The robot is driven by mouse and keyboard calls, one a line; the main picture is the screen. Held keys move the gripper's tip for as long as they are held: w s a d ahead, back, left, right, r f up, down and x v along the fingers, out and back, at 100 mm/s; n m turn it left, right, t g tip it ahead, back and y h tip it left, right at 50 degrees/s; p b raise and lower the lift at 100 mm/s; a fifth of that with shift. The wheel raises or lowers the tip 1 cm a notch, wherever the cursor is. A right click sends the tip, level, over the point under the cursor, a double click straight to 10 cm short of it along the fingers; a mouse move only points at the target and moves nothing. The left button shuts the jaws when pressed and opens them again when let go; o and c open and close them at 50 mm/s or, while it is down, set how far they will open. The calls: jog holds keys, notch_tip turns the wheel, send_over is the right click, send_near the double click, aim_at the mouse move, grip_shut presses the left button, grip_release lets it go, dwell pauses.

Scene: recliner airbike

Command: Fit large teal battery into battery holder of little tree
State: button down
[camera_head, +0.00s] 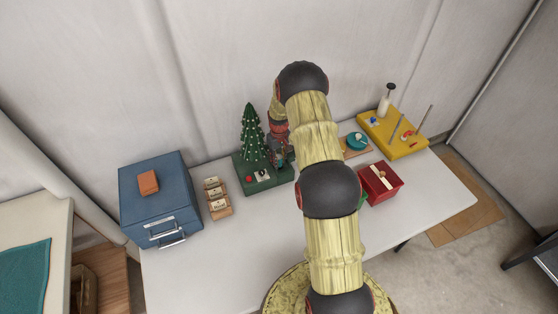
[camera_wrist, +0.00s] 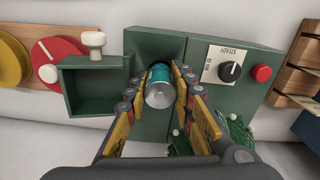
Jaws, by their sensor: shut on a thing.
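The teal battery (camera_wrist: 159,84), with a silver end facing the wrist camera, is between the fingers of my gripper (camera_wrist: 160,92), which is shut on it. Its far end points at a green recess (camera_wrist: 150,45) in the green base of the little tree (camera_wrist: 207,88). I cannot tell whether that end is inside the recess or just above it. In the head view the little tree (camera_head: 252,132) stands upright on its green base (camera_head: 262,184). There my gripper (camera_head: 279,153) is at the base's right side, and the battery is hidden.
The base carries a black knob (camera_wrist: 230,71) and a red button (camera_wrist: 262,73). An open green box (camera_wrist: 95,90) with a pale knob lies beside it. A blue cabinet (camera_head: 160,200), wooden card holders (camera_head: 217,198), a red box (camera_head: 381,183) and a yellow tray (camera_head: 405,147) surround it. The front table is clear.

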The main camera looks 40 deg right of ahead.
aim_at(279, 156)
jog(key=shift+f+b, duration=0.5)
jog(key=shift+f, duration=0.3)
jog(key=c, duration=1.4)
grip_release()
jog(key=shift+r, duration=0.1)
jog(key=shift+a+r, duration=0.1)
jog(key=shift+r, duration=3.75)
